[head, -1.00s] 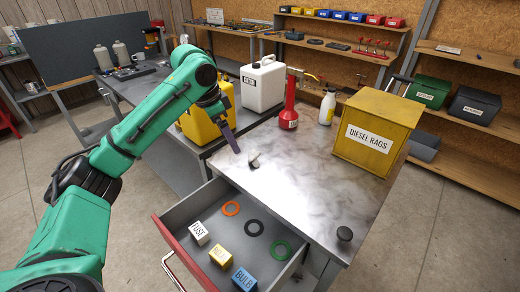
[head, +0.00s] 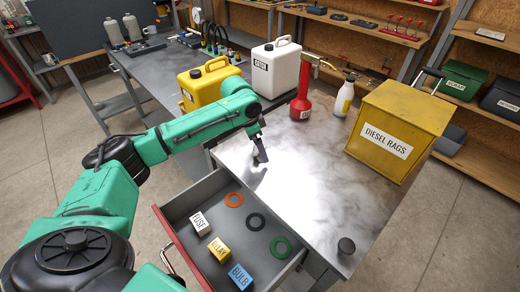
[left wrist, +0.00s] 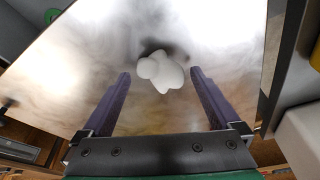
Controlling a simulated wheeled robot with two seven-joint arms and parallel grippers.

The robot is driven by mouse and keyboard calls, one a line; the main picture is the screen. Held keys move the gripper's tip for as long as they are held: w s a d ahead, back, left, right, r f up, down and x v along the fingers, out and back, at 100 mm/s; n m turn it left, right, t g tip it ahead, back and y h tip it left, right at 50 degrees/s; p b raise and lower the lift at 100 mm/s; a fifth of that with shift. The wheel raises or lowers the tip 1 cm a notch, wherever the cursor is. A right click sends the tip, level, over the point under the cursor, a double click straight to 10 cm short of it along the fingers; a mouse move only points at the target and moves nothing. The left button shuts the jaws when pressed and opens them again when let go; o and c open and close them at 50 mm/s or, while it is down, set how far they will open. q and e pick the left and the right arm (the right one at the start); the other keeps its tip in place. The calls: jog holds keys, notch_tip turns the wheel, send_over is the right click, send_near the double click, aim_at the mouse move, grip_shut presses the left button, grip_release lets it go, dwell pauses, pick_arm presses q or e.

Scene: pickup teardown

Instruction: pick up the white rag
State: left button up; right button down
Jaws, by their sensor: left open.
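The white rag (left wrist: 163,73) is a small crumpled lump lying on the metal bench top (head: 310,210). In the left wrist view it shows whole, between and just beyond the two purple fingertips. My left gripper (left wrist: 160,74) is open, with one finger on each side and nothing held. In the head view my left gripper (head: 261,152) points down over the bench near its left edge, and it mostly hides the rag. I cannot tell how high the fingertips are above the bench. My right gripper is not in view.
A yellow diesel rags box (head: 400,125), a red oil can (head: 301,95), a white spray bottle (head: 344,98) and a white jug (head: 276,68) stand behind. An open drawer (head: 180,206) with small boxes and rings juts out in front. The bench's middle is clear.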

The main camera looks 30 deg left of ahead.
pick_arm(q)
jog(key=shift+d+f, duration=0.1)
jog(key=shift+f, duration=0.3)
jog(key=c, duration=1.4)
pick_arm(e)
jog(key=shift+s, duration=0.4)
